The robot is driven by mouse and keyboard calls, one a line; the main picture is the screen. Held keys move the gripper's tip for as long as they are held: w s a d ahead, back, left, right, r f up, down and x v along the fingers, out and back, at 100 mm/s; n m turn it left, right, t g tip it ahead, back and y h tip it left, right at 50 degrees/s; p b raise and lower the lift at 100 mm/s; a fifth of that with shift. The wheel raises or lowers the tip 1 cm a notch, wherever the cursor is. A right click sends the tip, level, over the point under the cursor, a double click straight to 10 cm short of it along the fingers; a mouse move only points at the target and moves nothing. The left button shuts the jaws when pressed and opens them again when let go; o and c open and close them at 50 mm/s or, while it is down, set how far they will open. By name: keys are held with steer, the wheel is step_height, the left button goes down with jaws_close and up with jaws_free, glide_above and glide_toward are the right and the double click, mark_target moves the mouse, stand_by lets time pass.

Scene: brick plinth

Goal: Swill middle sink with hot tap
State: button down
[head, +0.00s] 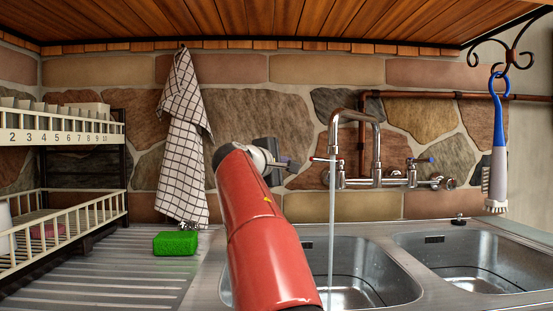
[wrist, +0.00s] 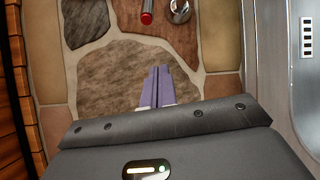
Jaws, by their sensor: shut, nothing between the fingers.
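The chrome tap (head: 376,150) stands on the stone wall behind the sinks, its spout turned left. A stream of water (head: 332,220) runs from the spout into the nearer-left basin (head: 385,288). The red-marked hot handle (head: 322,158) is at the tap's left; its red tip (wrist: 147,18) also shows in the wrist view. The blue-marked handle (head: 425,160) is at the right. My gripper (head: 293,164) is shut and empty, just left of the red handle and apart from it. Its fingers show closed together in the wrist view (wrist: 160,86). My arm hides part of the left basin.
A second basin (head: 475,255) lies at the right. A green sponge (head: 176,243) sits on the ridged drainer (head: 110,265). A dish rack (head: 62,225) is at the left. A checked towel (head: 182,140) and a blue-handled brush (head: 498,140) hang at either side.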

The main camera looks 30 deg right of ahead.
steer(key=d, duration=0.1)
steer(key=s+d, duration=0.2)
steer(key=shift+s+d+r, duration=0.25)
steer(key=shift+s, duration=0.1)
stand_by(0.3)
